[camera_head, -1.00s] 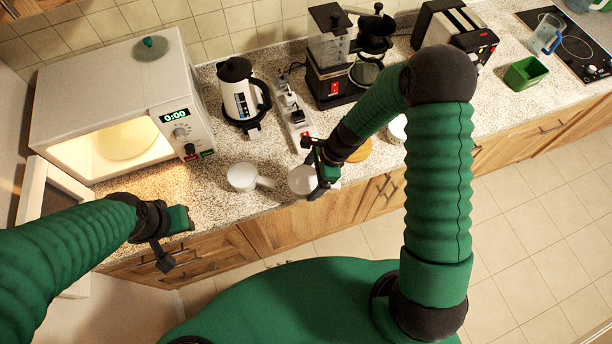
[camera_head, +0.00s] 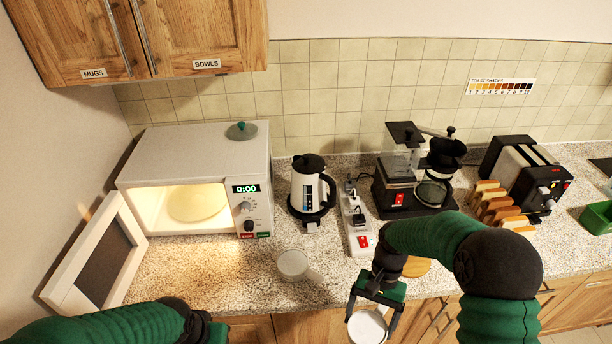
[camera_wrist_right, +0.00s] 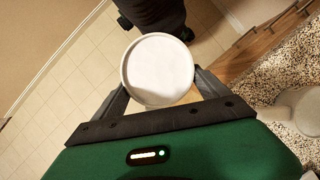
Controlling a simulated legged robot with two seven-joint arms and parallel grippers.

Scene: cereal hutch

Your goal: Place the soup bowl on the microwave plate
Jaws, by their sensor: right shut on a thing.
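The white soup bowl (camera_head: 367,328) is between the fingers of my right gripper (camera_head: 372,312), which is shut on it. They are in front of the counter's front edge, low in the head view. The bowl also shows in the right wrist view (camera_wrist_right: 158,68), with its round face towards the camera and a finger at each side. The microwave (camera_head: 205,160) stands at the left with its door (camera_head: 95,255) swung open to the left. The lit round plate (camera_head: 197,203) inside it looks bare. My left gripper (camera_head: 213,332) is at the bottom edge, its fingers out of frame.
A kettle (camera_head: 310,188), a power strip (camera_head: 357,225) and a coffee maker (camera_head: 405,180) stand right of the microwave. A toaster (camera_head: 525,175) and bread slices (camera_head: 492,205) are further right. Counter before the microwave is clear.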

